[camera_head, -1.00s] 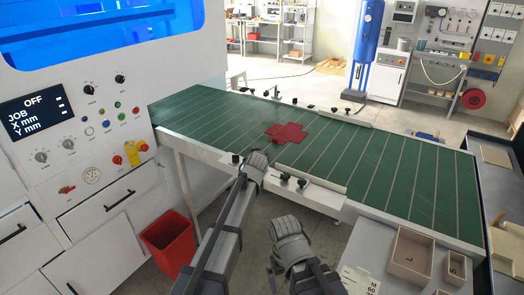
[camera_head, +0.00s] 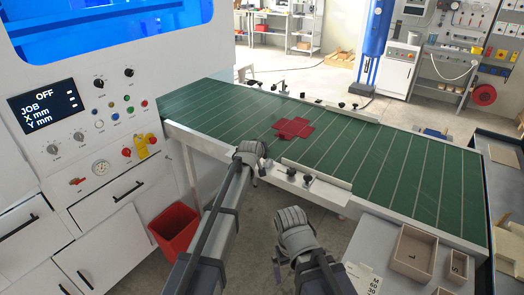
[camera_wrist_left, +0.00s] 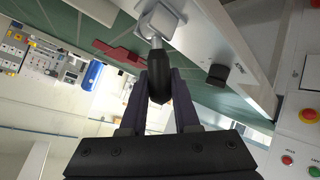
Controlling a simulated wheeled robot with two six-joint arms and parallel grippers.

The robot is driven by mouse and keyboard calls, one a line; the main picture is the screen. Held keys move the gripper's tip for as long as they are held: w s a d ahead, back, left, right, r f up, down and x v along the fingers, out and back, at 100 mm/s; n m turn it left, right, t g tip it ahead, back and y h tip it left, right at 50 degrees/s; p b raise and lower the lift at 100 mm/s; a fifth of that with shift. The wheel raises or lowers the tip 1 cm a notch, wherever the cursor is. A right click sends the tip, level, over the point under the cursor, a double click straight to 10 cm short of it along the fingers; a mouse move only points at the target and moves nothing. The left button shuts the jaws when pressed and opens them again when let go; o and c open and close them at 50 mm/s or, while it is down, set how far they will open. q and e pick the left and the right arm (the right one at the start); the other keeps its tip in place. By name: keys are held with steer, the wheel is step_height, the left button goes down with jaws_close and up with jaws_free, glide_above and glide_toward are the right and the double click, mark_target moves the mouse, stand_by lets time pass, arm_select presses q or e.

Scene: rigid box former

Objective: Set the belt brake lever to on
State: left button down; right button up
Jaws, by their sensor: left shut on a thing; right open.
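The belt brake lever has a black grip (camera_wrist_left: 160,85) on a short silver rod coming out of a pale block (camera_wrist_left: 158,20) at the belt's near side, in the left wrist view. My left gripper (camera_wrist_left: 160,92) is shut around the grip, one finger on each side. In the head view my left gripper (camera_head: 249,152) is at the near rail of the green belt (camera_head: 385,175) and mostly hides the lever.
A red cross-shaped blank (camera_head: 294,128) lies on the belt. The control panel screen (camera_head: 46,106) reads OFF. A red bin (camera_head: 174,230) stands on the floor at the left. Wooden trays (camera_head: 413,252) are on the table at the right. Black knobs line the near rail.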

arm_select(q)
steer(key=shift+a, duration=0.1)
steer(key=c, duration=0.6)
jaws_free()
steer(key=shift+c, duration=0.2)
steer(key=d+p+v, duration=0.1)
steer(key=p+v, duration=0.3)
steer(key=v, duration=0.3)
steer(key=shift+s+a+r, duration=0.2)
steer(key=shift+s+a, duration=0.1)
steer(key=shift+a, duration=0.2)
